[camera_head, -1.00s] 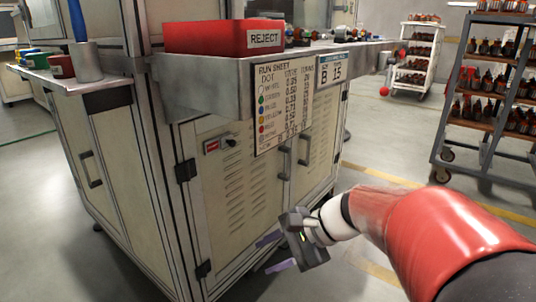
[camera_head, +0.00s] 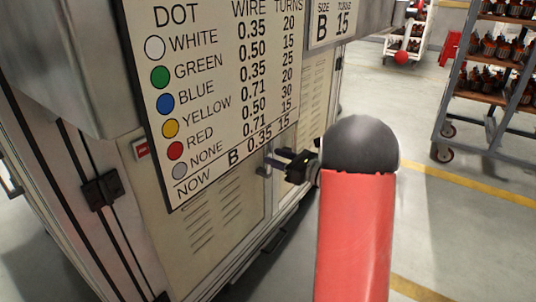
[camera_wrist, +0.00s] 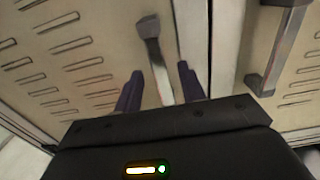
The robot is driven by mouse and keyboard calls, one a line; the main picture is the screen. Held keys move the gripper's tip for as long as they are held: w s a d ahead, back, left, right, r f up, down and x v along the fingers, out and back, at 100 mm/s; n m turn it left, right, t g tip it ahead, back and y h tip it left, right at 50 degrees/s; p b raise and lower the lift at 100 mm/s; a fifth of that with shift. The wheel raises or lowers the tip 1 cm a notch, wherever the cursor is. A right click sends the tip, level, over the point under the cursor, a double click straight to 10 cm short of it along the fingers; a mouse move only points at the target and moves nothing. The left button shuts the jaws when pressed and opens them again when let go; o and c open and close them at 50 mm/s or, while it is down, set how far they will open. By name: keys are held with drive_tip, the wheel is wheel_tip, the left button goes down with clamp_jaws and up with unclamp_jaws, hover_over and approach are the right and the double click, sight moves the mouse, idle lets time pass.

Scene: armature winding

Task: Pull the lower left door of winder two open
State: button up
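The lower left door (camera_head: 215,225) of the winder is a cream panel with louvre slots, and it looks shut. It also fills the left of the wrist view (camera_wrist: 60,60). Its grey bar handle (camera_wrist: 153,50) stands near the door's edge, beside the gap to the neighbouring door. My gripper (camera_wrist: 160,72) is open, with one dark finger on each side of the handle's near part. I cannot tell whether either finger touches it. In the head view my gripper (camera_head: 278,160) is at the handle, partly hidden by my arm.
A run sheet board (camera_head: 215,80) hangs over the upper part of the door. The neighbouring door has its own bar handle (camera_wrist: 275,55) to the right. Shelf racks (camera_head: 490,80) stand at the back right. The floor right of the winder is clear.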

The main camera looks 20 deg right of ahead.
sight(270, 155)
drive_tip(key=shift+x, duration=1.7)
drive_tip(key=shift+c, duration=0.3)
clamp_jaws()
